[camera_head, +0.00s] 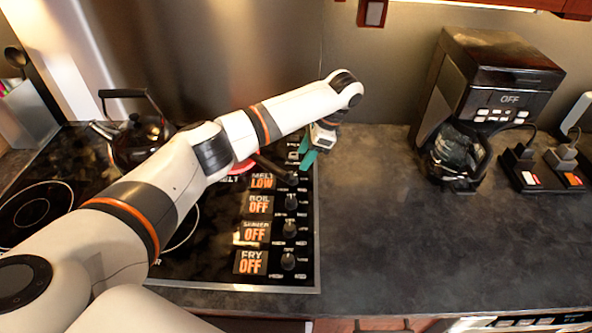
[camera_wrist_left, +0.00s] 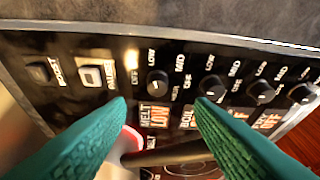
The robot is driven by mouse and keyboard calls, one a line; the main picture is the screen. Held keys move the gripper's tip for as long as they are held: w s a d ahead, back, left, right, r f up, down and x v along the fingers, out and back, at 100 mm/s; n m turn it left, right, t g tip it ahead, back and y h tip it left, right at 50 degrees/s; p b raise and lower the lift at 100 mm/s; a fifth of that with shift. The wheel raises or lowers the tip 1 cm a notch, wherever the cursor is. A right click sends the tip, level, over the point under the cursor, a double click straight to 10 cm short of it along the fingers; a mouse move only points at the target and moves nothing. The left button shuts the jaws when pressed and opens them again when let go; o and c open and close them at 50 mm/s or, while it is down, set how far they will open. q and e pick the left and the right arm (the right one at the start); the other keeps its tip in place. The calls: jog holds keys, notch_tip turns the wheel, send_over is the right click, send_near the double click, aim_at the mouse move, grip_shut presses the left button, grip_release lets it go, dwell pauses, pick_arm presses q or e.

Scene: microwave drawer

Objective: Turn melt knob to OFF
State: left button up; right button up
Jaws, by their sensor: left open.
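The melt knob (camera_head: 291,178) is a small black knob on the right-hand control strip of the black cooktop, beside an orange display (camera_head: 262,181) reading MELT LOW. My left gripper (camera_head: 308,156) has teal fingers and hangs above the strip near the melt knob. In the left wrist view, my left gripper (camera_wrist_left: 160,104) is open and empty. The melt knob (camera_wrist_left: 158,82) shows between and beyond its fingertips, apart from them. Its OFF, LOW and MID marks show around it. My right gripper is in neither view.
Boil (camera_head: 291,202), simmer (camera_head: 289,229) and fry (camera_head: 288,261) knobs follow in line, their displays reading OFF. A red-rimmed pan with a black handle (camera_wrist_left: 165,156) lies close under the fingers. A kettle (camera_head: 140,138) stands left.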

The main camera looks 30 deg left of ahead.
aim_at(293, 175)
pick_arm(q)
jog(key=p+x, duration=0.1)
jog(key=x, duration=0.5)
jog(key=shift+w+a+f+p, duration=0.1)
jog(key=shift+p, duration=0.2)
jog(key=shift+a+f, duration=0.2)
jog(key=shift+f, duration=0.55)
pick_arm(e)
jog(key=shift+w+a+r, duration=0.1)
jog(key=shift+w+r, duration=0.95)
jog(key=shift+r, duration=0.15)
pick_arm(q)
jog(key=shift+c, duration=0.3)
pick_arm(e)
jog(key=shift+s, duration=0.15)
pick_arm(q)
jog(key=c, duration=0.9)
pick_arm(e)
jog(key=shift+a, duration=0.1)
